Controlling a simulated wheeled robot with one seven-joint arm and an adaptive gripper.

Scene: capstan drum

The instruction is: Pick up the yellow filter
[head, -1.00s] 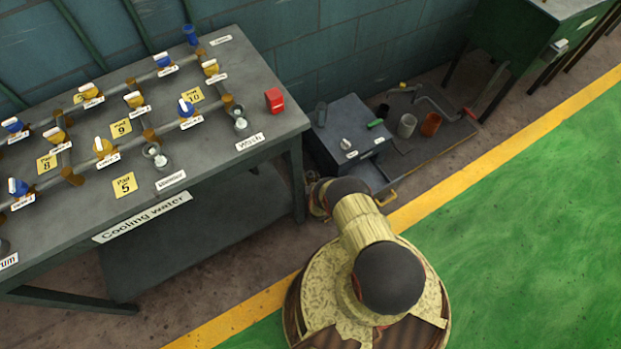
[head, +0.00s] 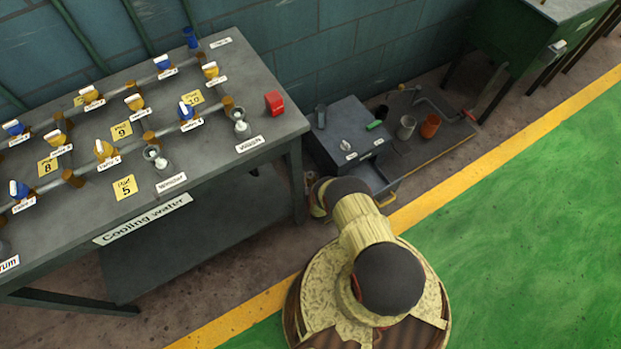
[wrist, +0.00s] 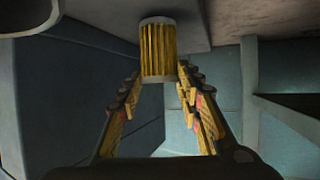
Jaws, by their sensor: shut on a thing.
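The yellow filter (wrist: 158,48) is a pleated yellow cylinder with pale end caps, upright at the top middle of the wrist view. My gripper (wrist: 160,76) has its two fingertips on either side of the filter's lower part and is shut on it. A grey surface shows behind the filter; I cannot tell whether the filter touches it. In the head view my own arm hides the gripper, and I cannot make out the filter there.
The grey bench (head: 225,175) carries pipes, valves and a red block (head: 274,103). A low grey box (head: 345,130) stands beside it near the wall. A floor tray (head: 455,135) holds several cups. The green floor (head: 520,230) at right is clear.

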